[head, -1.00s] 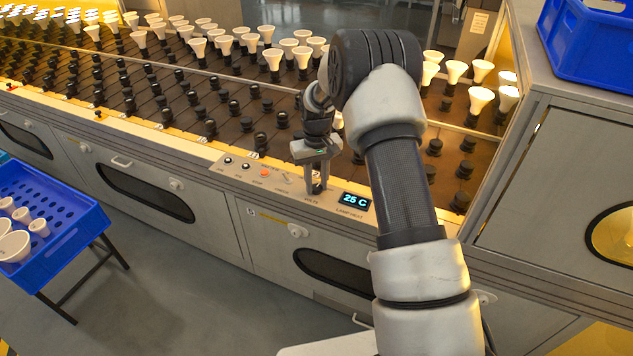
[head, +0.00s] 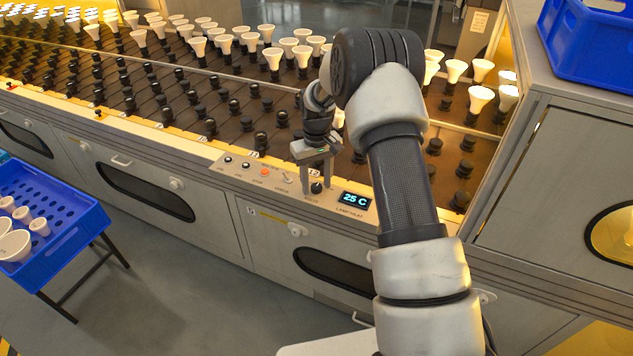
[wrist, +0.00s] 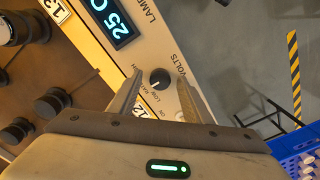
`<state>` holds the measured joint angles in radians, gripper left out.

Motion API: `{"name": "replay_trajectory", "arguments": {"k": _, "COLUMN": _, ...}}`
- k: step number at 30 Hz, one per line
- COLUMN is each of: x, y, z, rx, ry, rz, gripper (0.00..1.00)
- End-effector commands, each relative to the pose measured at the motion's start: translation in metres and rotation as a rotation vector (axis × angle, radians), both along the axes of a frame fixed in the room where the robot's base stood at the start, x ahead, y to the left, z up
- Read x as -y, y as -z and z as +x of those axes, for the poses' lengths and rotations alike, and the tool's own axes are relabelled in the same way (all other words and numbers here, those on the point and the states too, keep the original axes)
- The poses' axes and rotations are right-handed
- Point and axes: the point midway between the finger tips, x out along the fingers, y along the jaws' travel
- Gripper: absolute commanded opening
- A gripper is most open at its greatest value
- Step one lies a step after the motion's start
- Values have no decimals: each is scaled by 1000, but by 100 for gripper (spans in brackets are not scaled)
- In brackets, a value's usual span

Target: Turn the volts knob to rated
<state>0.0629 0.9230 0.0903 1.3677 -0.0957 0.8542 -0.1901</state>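The volts knob (head: 316,187) is a small round black knob on the grey control panel, beside the lit display. In the wrist view the knob (wrist: 160,77) shows a pale pointer mark on its lower side, towards small lettering that seems to include LOW; the exact setting is hard to read. The VOLTS label (wrist: 182,68) is printed beside it. My gripper (head: 318,188) is open over the panel. In the wrist view its two fingers (wrist: 158,98) stand on either side of the knob, with visible gaps, and hold nothing.
The display (head: 354,200) reads 25 C. Sockets and white bulbs (head: 270,57) fill the rack behind. A blue crate (head: 62,240) stands at the left.

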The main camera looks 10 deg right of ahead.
Motion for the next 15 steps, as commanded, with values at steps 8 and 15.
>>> {"name": "replay_trajectory", "arguments": {"k": 8, "x": 0, "y": -6, "z": 0, "rx": 0, "ry": 0, "rz": 0, "gripper": 45}}
{"name": "replay_trajectory", "arguments": {"k": 15, "x": 0, "y": -52, "z": 1, "rx": 4, "ry": 0, "rz": 0, "gripper": 45}}
